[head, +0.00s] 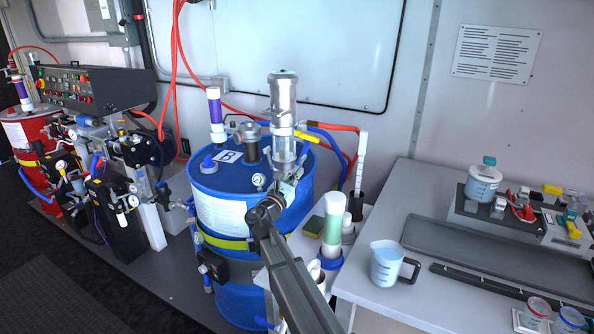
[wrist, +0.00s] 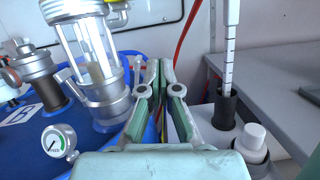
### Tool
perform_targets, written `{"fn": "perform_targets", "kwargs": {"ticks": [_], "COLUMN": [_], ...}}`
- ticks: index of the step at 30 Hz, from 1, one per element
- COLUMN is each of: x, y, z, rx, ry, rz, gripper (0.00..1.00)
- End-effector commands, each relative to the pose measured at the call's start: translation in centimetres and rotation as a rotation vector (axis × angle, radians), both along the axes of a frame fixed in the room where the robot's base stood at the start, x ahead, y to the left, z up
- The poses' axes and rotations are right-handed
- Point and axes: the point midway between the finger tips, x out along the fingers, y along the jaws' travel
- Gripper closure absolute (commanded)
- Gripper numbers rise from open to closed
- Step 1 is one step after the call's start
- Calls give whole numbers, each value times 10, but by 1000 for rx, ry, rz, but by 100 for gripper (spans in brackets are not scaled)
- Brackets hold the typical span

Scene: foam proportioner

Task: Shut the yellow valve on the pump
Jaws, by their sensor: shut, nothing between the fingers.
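The pump (head: 283,105) is a silver cylinder standing upright on the blue drum (head: 207,180). The yellow valve handle (head: 307,136) sticks out to the right from the pump's side, near a blue and a red hose. My gripper (head: 293,184) is at the drum's right side, below and in front of the handle, and appears apart from it. In the wrist view my gripper (wrist: 158,75) is shut with its fingers together and empty. The pump's clear cylinder (wrist: 88,42) stands left of the fingers there. Small yellow parts show beside it, but I cannot tell which is the handle.
A pressure gauge (wrist: 58,141) sits on the drum, left of the fingers. Right of the drum, a white stand holds bottles and a striped tube (head: 361,160). A grey table (head: 370,270) with a measuring jug (head: 390,264) stands further right. Red hoses run along the wall.

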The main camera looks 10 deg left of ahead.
Motion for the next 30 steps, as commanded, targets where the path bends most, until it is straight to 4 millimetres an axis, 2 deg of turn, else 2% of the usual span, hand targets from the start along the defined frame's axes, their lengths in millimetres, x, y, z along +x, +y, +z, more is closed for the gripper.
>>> {"fn": "perform_targets", "kwargs": {"ticks": [12, 15, 19, 30], "x": [74, 70, 69, 69], "y": [-27, -29, -30, -31], "z": [22, 39, 51, 59], "rx": [-2, -1, -1, -2], "ry": [1, -1, 0, 1], "rz": [-1, 1, 1, 0], "gripper": [100, 100, 100, 100]}}
